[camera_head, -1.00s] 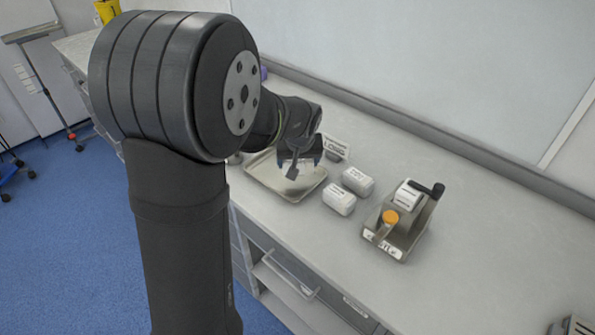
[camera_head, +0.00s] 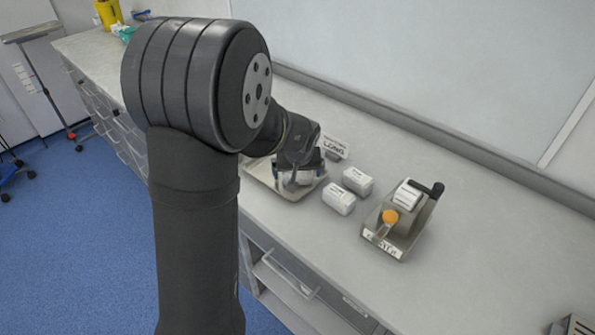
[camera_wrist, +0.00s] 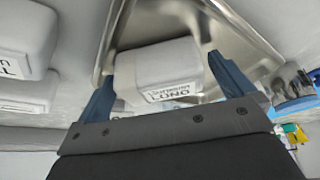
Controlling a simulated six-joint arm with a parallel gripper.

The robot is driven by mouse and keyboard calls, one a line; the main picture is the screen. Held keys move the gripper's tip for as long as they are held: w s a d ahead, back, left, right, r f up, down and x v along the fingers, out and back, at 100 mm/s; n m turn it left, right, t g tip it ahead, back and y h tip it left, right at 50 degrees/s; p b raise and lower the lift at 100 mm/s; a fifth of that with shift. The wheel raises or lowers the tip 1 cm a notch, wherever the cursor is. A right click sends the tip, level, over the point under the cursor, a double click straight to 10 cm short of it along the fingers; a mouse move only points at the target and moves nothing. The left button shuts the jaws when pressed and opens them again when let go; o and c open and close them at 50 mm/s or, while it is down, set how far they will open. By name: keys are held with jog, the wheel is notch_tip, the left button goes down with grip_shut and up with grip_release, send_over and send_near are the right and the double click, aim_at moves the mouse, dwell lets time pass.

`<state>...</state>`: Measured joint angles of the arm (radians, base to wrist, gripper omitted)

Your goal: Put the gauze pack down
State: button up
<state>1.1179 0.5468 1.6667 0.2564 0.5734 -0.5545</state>
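A white gauze pack (camera_wrist: 160,70) with a printed label sits between the two blue fingers of my gripper (camera_wrist: 161,62) in the wrist view. The fingers lie close along both of its sides. In the camera_head view the pack (camera_head: 294,180) shows below my gripper (camera_head: 300,172), low over the metal tray (camera_head: 262,180). The tray wall (camera_wrist: 255,42) shows behind the pack in the wrist view. Whether the pack's underside touches the tray floor cannot be told.
Two more white packs (camera_head: 338,197) (camera_head: 357,181) stand on the counter right of the tray. A small sign (camera_head: 335,147) is behind the tray.

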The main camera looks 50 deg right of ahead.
jog(key=shift+r, duration=0.1)
jog(key=v, duration=1.2)
jog(key=shift+w, duration=0.1)
jog(key=x, duration=1.2)
jog(key=shift+r, duration=1.4)
